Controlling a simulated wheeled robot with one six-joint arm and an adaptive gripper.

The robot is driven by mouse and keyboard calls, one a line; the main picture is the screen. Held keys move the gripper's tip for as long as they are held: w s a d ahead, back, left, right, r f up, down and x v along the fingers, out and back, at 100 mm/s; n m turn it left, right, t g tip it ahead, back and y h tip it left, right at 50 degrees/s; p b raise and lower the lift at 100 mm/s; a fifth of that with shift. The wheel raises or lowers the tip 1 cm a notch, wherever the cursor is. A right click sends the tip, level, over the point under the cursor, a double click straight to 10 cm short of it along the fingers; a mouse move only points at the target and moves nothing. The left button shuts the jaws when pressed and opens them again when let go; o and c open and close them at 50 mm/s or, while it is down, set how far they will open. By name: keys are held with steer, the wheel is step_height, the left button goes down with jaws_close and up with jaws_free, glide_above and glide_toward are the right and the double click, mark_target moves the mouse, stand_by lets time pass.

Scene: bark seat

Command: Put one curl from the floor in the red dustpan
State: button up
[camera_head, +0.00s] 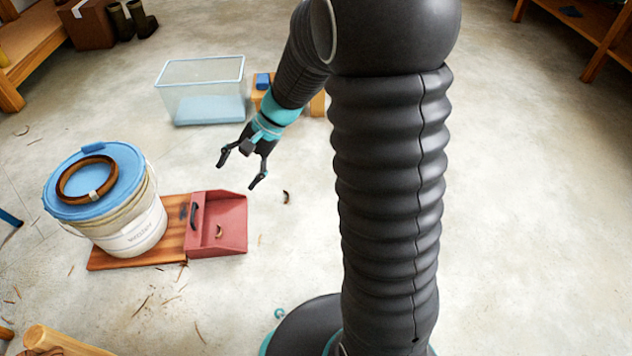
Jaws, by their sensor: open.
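The red dustpan (229,236) sits left of the middle, on or against the right end of a wooden board. One small brown curl (219,231) lies inside it. A dark curl (286,197) lies on the floor to the right of the dustpan. Thin shavings (141,306) are scattered on the floor at the lower left. My gripper (240,176) is open and empty, with its fingers spread above the floor just beyond the dustpan. Its height above the floor is hard to tell.
A bucket (128,222) with a blue lid and a brown ring on top stands on the wooden board (112,259). A clear bin (202,92) stands behind my gripper, beside a low wooden block (318,103). The floor to the right is clear.

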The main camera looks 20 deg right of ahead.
steer(key=s+d+r+n+t+h, duration=0.1)
steer(key=s+d+r+n+h, duration=0.1)
steer(key=s, duration=0.5)
steer(key=s+d+r+n+t+h, duration=0.2)
steer(key=s+d+r+n+h, duration=0.1)
steer(key=s+r, duration=0.3)
steer(key=s+d+r+n+t+h, duration=0.2)
steer(key=s+d+r, duration=0.2)
steer(key=s, duration=0.3)
steer(key=shift+s+d+r+n+h, duration=0.2)
steer(key=shift+s+r+n+h, duration=0.15)
steer(key=shift+r, duration=0.2)
